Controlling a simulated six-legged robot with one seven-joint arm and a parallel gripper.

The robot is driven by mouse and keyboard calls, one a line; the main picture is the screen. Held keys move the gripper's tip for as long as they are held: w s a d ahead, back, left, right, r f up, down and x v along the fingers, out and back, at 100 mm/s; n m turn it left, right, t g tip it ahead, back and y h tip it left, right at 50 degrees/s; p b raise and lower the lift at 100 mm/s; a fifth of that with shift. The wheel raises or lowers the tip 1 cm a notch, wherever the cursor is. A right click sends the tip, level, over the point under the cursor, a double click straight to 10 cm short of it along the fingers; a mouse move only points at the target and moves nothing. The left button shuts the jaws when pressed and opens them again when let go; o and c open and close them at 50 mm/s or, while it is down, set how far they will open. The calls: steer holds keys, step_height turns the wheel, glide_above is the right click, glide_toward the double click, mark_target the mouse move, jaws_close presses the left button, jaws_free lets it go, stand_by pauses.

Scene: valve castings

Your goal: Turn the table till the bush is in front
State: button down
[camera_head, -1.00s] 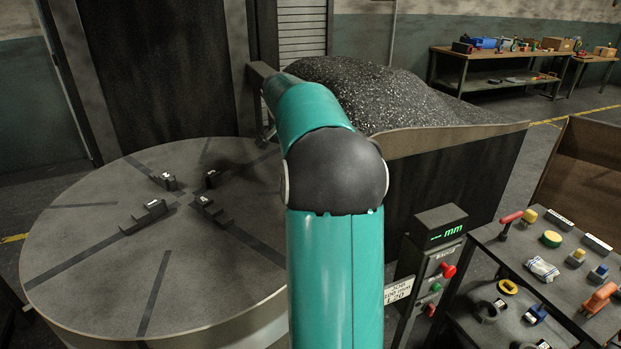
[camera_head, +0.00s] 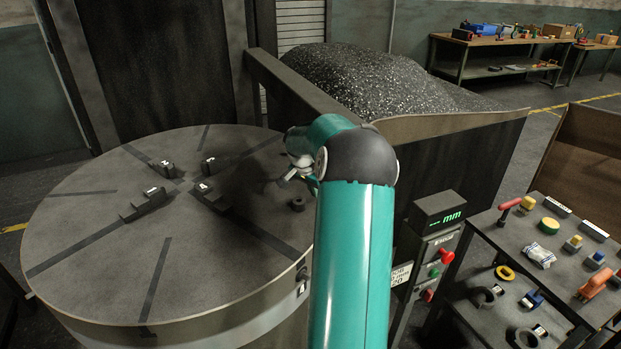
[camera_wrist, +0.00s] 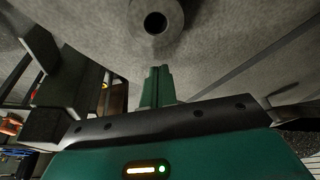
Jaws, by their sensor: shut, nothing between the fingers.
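The round grey turntable (camera_head: 105,255) has dark radial lines and several stepped, numbered jaws (camera_head: 146,203) around its middle. The bush (camera_head: 297,204), a small dark ring with a hole, sits on the table's right side. In the wrist view the bush (camera_wrist: 156,22) shows at the top centre, its hole facing me. My gripper (camera_wrist: 159,70) is shut and empty, its green fingertips just short of the bush with a gap in the picture. In the head view my gripper (camera_head: 290,178) is partly hidden by my arm, over the table's right edge.
A dark knob (camera_head: 302,274) is on the table's near right rim. A bin of dark chips (camera_head: 380,85) stands behind my arm. A control box (camera_head: 437,212) with a green display and a cart of tools (camera_head: 540,275) stand at the right.

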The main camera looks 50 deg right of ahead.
mark_target(308, 204)
steer(key=a, duration=0.3)
steer(key=shift+a+r, duration=0.1)
steer(key=shift+r, duration=0.25)
steer(key=shift+w+a+f, duration=0.1)
steer(key=shift+a+f, duration=0.05)
steer(key=shift+a, duration=0.2)
steer(key=shift+a, duration=0.15)
